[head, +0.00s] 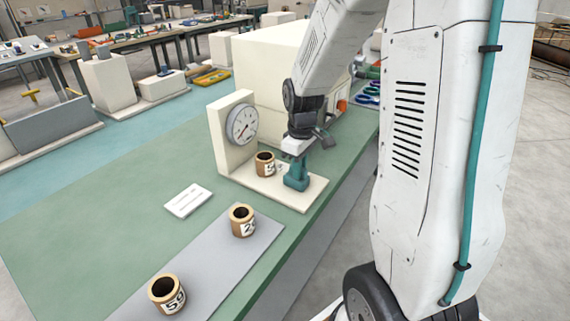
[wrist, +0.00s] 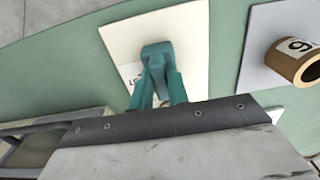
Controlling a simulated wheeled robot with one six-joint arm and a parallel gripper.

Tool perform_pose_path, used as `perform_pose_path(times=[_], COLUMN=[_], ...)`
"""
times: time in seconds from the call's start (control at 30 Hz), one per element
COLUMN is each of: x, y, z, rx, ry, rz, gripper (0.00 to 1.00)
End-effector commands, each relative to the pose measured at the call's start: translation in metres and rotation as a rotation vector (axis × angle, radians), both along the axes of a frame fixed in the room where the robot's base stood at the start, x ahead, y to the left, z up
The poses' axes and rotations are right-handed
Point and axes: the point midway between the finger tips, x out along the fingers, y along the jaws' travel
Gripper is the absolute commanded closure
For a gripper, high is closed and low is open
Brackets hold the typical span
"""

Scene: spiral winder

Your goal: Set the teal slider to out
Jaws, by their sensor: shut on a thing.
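A teal upright piece, which I take for the teal slider (head: 296,178), stands on the cream base plate (head: 313,195) of a device with a round dial (head: 242,125) on its backboard. My gripper (head: 300,150) reaches down from above and is shut on its top. In the wrist view the teal slider (wrist: 157,50) shows over the cream plate (wrist: 190,30), with teal prongs running towards my gripper (wrist: 158,95). The fingertips are hard to make out. A tan cup (head: 265,164) with a partly hidden number label stands beside the slider, close to the dial board. I cannot read any slider position marking.
Two more numbered tan cups (head: 242,220) (head: 167,294) stand on a grey mat (head: 215,262); one cup also shows in the wrist view (wrist: 300,65). A white card (head: 188,201) lies on the green bench. A large cream box (head: 270,65) stands behind the device.

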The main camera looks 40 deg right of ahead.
Motion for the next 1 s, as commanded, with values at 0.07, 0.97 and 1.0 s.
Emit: perform_pose_path(times=[0.07, 0.97, 1.0], x=[-0.012, -0.016, -0.017], y=[-0.003, -0.005, -0.005], z=[0.0, 0.018, 0.025], rx=[0.003, 0.0, 0.0], ry=[0.004, 0.0, 0.0], rz=[-0.002, 0.001, 0.001], gripper=[1.0, 0.62, 0.62])
